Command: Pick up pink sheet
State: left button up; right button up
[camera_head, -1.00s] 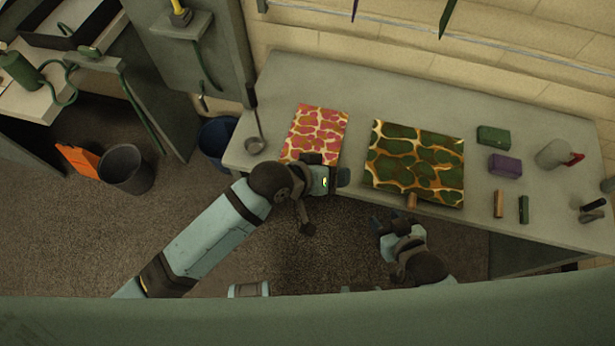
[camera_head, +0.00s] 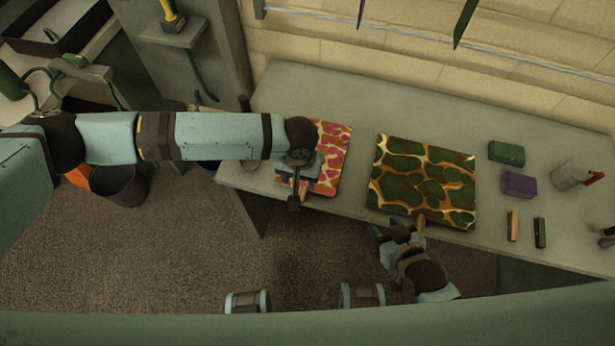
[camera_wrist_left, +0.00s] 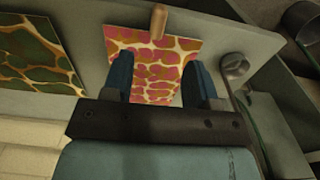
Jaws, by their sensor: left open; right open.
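In the left wrist view the pink sheet (camera_wrist_left: 157,54) shows between and beyond the two open fingers of my left gripper (camera_wrist_left: 158,82), with nothing held. My right gripper (camera_head: 393,232) is open and empty, by the bench's front edge below the green sheet.
The green marbled sheet (camera_head: 423,180) lies to the right. Beyond it are a green block (camera_head: 506,153), a purple block (camera_head: 519,185) and a grey can (camera_head: 573,173). A ladle (camera_wrist_left: 234,66) lies beside the pink sheet. Bare bench lies behind both sheets.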

pick_arm(q)
notch_tip(320, 180, down, 11)
jog(key=shift+w+d+r, duration=0.1)
jog(key=shift+r, duration=0.1)
grip_shut()
dwell(0.4)
